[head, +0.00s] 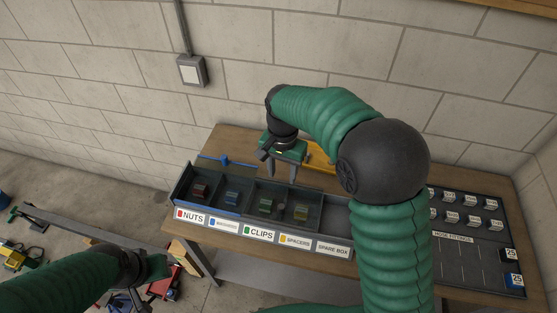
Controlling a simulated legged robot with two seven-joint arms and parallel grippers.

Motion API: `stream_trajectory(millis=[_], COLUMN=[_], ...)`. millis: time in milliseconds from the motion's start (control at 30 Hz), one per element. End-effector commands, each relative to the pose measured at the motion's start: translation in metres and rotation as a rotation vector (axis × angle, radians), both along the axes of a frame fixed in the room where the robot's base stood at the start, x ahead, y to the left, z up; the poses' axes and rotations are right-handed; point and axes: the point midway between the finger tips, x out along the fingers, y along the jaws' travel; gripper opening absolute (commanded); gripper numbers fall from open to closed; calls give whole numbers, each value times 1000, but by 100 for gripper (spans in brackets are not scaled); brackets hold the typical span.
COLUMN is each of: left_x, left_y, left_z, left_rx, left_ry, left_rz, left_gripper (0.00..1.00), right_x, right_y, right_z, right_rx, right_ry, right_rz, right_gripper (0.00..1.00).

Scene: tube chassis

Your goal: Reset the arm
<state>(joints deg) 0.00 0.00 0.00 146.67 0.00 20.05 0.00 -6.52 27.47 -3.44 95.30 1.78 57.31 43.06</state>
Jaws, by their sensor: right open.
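My right arm, green and ribbed with a large black joint, reaches over the workbench from the lower right and bends to the left. Its gripper (281,174) points down with two grey fingers spread apart and nothing seen between them. It is behind and above the labelled bin row (258,222), near the bin holding a green item. My left arm comes in low at the left. Its gripper end (153,268) is near the floor side of the bench, and its fingers cannot be made out.
The wooden workbench (235,142) stands against a block wall. A blue tool (226,161) and a yellow piece (319,158) lie behind the bins. A dark fittings board (468,243) with several small pieces is at right. Red parts (166,283) are on the floor at left.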

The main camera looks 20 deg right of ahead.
Motion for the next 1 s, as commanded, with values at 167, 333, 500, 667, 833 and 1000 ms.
stream_trajectory(millis=[167,333,500,667,833,1000], left_x=[0,0,0,0,0,0], left_y=[0,0,0,0,0,0], left_z=[-3,-36,-71,-82,-80,-79], left_rx=[0,0,0,0,0,0], left_ry=[0,0,1,0,0,0], left_rz=[0,0,0,0,0,0], left_gripper=[36,36,36,36,36,36], right_x=[-2,-44,-116,-157,-162,-162], right_y=[-1,-13,-26,-30,-31,-31], right_z=[-3,-45,-99,-123,-123,-123], right_rx=[0,1,-36,-74,-80,-79], right_ry=[-3,-65,-169,-220,-224,-223], right_rz=[9,195,506,682,710,708], right_gripper=[45,45,45,45,45,45])
